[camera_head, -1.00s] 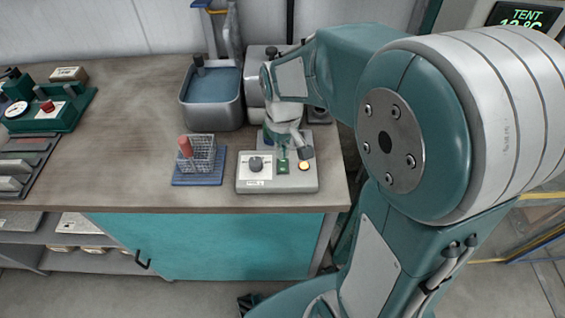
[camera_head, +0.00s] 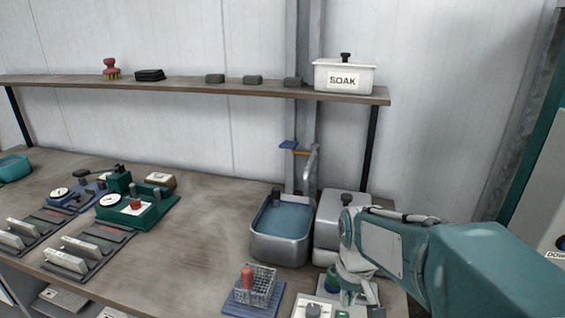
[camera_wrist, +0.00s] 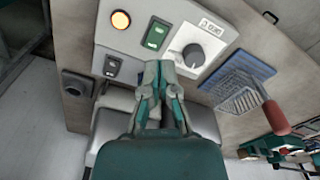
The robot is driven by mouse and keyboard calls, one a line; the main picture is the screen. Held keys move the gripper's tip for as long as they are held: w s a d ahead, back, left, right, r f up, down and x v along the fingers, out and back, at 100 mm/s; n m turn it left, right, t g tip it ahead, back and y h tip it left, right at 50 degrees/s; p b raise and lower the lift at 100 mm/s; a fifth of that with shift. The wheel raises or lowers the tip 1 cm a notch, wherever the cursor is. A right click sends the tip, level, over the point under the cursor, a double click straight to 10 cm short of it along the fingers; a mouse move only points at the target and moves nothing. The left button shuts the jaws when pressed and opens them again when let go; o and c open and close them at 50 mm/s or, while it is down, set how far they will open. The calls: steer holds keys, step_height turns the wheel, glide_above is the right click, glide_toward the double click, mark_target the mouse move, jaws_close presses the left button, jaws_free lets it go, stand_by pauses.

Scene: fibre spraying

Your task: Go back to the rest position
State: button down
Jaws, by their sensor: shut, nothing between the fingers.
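My gripper (camera_head: 345,298) hangs at the lower right of the head view, over the control box. In the wrist view my gripper (camera_wrist: 159,66) has its two green fingers together, with nothing between them. The white control box (camera_wrist: 178,50) lies just beyond the fingertips. It carries a lit amber lamp (camera_wrist: 121,20), a green switch (camera_wrist: 156,35) and a grey dial (camera_wrist: 194,56). In the head view only part of the box (camera_head: 312,310) shows at the bottom edge. I cannot tell whether the fingertips touch it.
A wire basket (camera_head: 258,287) with a red handle stands on a blue mat left of the box. A water-filled basin (camera_head: 282,228) is behind it. A shelf (camera_head: 200,88) holds a SOAK box (camera_head: 344,76). Green fixtures (camera_head: 138,205) stand at left. Mid-bench is clear.

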steer(key=s+r+m+t, duration=0.2)
steer(key=s+r+t, duration=0.3)
steer(key=s, duration=0.8)
steer(key=shift+r, duration=1.65)
steer(key=shift+s, duration=0.1)
